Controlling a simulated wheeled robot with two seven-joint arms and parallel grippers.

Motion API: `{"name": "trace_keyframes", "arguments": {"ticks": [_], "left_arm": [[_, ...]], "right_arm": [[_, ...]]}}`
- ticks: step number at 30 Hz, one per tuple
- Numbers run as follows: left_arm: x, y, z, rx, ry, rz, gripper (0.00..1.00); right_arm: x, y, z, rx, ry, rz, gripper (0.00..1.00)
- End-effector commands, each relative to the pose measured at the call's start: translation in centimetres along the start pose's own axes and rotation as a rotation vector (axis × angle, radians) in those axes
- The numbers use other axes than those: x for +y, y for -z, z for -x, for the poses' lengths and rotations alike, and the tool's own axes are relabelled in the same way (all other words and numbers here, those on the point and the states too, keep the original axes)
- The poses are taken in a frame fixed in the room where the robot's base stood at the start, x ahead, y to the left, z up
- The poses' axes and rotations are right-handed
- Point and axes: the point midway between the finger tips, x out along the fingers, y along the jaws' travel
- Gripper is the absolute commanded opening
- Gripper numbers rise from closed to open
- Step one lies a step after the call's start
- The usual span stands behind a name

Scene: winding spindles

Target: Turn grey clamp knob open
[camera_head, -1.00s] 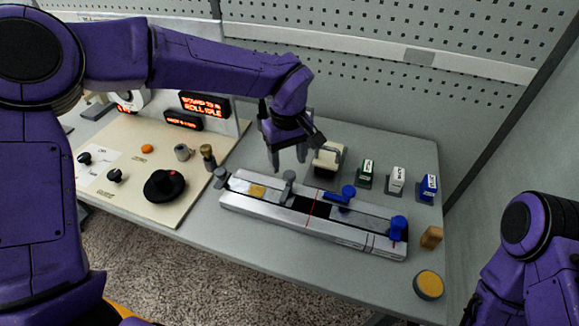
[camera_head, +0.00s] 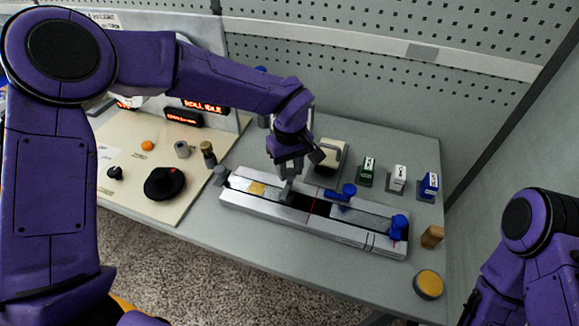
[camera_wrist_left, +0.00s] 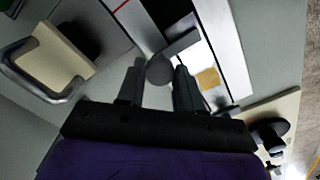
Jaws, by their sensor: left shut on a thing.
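The long splicing fixture (camera_head: 340,232) lies on the table with a grey clamp knob (camera_head: 287,192) near its middle and another grey knob (camera_head: 220,176) at its left end. My left gripper (camera_head: 287,180) reaches down onto the middle grey knob. In the left wrist view the round grey knob (camera_wrist_left: 160,70) with its flat bar sits between the fingertips of my left gripper (camera_wrist_left: 157,82), which is shut on it. The gripper partly hides the knob in the head view. My right arm shows at the lower right, but its gripper is not in view.
Blue knobs (camera_head: 398,226) stand on the fixture's right half. A cream block with a grey handle (camera_head: 328,156) stands close behind my gripper. Small green, white and blue boxes (camera_head: 396,178) stand at the right. A control panel (camera_head: 135,190) with a black dial lies left.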

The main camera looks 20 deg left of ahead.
Motion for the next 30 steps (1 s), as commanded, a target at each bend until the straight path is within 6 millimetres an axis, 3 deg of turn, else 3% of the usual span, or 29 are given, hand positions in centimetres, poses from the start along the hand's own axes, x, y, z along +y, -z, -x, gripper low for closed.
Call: {"name": "trace_keyframes", "arguments": {"ticks": [11, 30], "left_arm": [[0.0, 0.1, 0.2, -0.002, -0.001, 0.195, 0.05], [0.0, 0.1, 0.1, -0.001, 0.0, 0.799, 0.05]], "right_arm": [[0.1, 0.5, 1.2, 0.0, 0.0, 0.0, 0.43], [0.3, 1.3, 3.1, 0.0, 0.0, 0.0, 0.43]]}}
